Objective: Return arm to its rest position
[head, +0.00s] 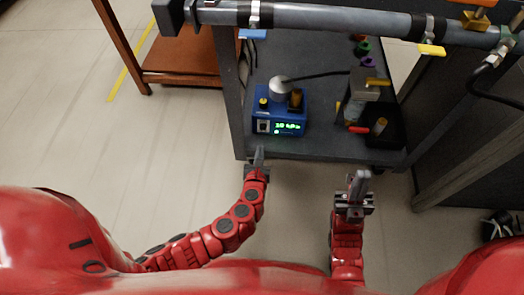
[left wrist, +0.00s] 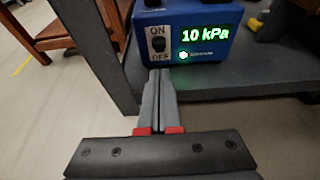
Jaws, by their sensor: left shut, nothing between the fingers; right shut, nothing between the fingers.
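My left gripper (head: 258,158) is shut and empty, just in front of the near edge of the grey shelf. In the left wrist view its closed fingers (left wrist: 159,85) point at the blue device (left wrist: 185,40), below its ON/OFF switch (left wrist: 158,40); whether they touch it I cannot tell. The blue device (head: 279,115) sits on the shelf and its green display reads 10 kPa. My right gripper (head: 359,181) is shut and empty, in front of the shelf to the right, over the floor.
The grey shelf (head: 330,148) has an upright post (head: 232,95) at its left. A grey pipe (head: 320,20) with clamps and coloured valve handles runs across above. A dark grey holder (head: 385,122) stands at the shelf's right. A wooden table (head: 180,60) is at back left. The floor at left is clear.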

